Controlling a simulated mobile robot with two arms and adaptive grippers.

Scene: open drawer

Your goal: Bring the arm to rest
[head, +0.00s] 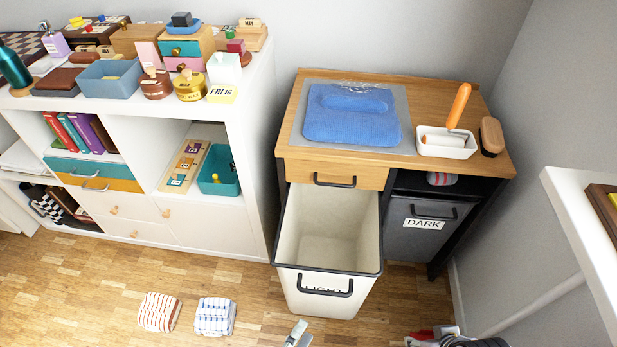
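My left gripper (299,334) shows only as small grey tips at the bottom edge, in front of the pulled-out bin. Its arm is out of the picture, and I cannot tell how far apart its fingers are. I see nothing held in the visible part. My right gripper is not clearly in view. The white laundry bin (318,293) is pulled out of the wooden-topped cabinet (433,86) and looks empty inside. The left gripper appears apart from the bin's front handle (325,288).
The grey bin labelled DARK (424,231) is pushed in. A red-striped cloth (159,312) and a blue-striped cloth (214,316) lie on the floor. A dark and red pile (457,338) is cut off below. A white shelf (253,150) stands left; a white tabletop (585,225) is right.

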